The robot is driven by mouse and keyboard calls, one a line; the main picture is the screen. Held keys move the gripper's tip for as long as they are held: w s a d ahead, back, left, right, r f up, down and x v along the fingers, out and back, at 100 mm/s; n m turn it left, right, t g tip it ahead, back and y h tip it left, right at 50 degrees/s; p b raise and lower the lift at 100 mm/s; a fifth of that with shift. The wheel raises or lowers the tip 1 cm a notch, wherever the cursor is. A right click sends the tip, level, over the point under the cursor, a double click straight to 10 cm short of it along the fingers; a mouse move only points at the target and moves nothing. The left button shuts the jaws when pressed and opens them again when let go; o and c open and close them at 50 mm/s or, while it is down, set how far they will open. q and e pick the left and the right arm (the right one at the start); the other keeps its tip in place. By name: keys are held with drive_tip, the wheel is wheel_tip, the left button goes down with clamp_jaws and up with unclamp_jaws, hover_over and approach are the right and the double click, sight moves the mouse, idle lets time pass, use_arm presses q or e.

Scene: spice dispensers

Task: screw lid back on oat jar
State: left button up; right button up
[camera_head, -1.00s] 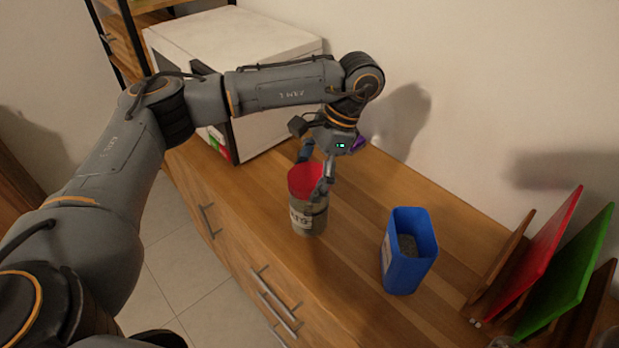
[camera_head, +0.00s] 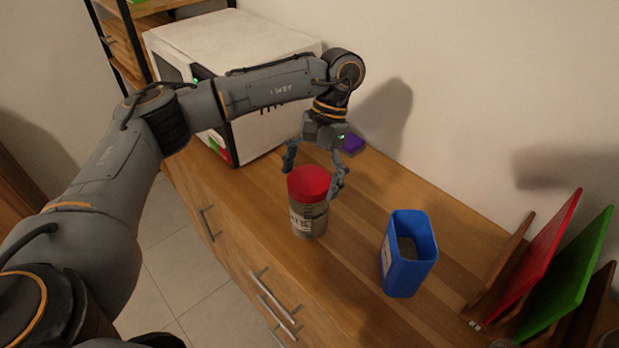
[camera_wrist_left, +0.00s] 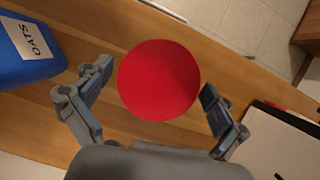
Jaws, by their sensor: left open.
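The oat jar (camera_head: 309,222) stands upright on the wooden counter, clear-sided with a pale label. Its red lid (camera_head: 309,182) sits on top of it and looks level; how tightly it is seated cannot be told. In the left wrist view the round red lid (camera_wrist_left: 158,80) covers the jar below it. My left gripper (camera_head: 313,180) is open above and behind the lid, its fingers spread on either side. The left wrist view shows the gripper (camera_wrist_left: 156,77) with a gap between each fingertip and the lid. My right gripper is not in view.
A blue container (camera_head: 408,262) stands right of the jar, with dark grains inside; its OATS label (camera_wrist_left: 30,42) shows in the wrist view. A white appliance (camera_head: 240,50) is behind left. A purple object (camera_head: 353,144) lies behind the gripper. Colored boards (camera_head: 540,270) stand at right.

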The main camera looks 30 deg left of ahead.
use_arm(q)
drive_tip(key=n+h, duration=0.1)
drive_tip(key=n, duration=0.1)
drive_tip(key=shift+n, duration=0.4)
drive_tip(key=n+h, duration=0.1)
drive_tip(key=n, duration=0.2)
drive_tip(key=shift+f+n, duration=0.1)
drive_tip(key=shift+n, duration=0.2)
drive_tip(key=n+h+b, duration=0.1)
drive_tip(key=n, duration=0.1)
drive_tip(key=shift+a+n+t+h, duration=0.1)
drive_tip(key=shift+n+t+h, duration=0.2)
drive_tip(key=shift+n, duration=0.1)
drive_tip(key=n, duration=0.2)
drive_tip(key=shift+n+t+h, duration=0.3)
drive_tip(key=shift+h, duration=0.1)
drive_tip(key=n+t+b, duration=0.1)
drive_tip(key=n, duration=0.1)
drive_tip(key=n+t+h+b, duration=0.1)
drive_tip(key=n, duration=0.2)
drive_tip(key=n+t+b, duration=0.1)
drive_tip(key=n, duration=0.1)
drive_tip(key=shift+n, duration=0.4)
drive_tip(key=shift+n+t, duration=0.3)
drive_tip(key=shift+n, duration=0.5)
drive_tip(key=shift+c, duration=0.5)
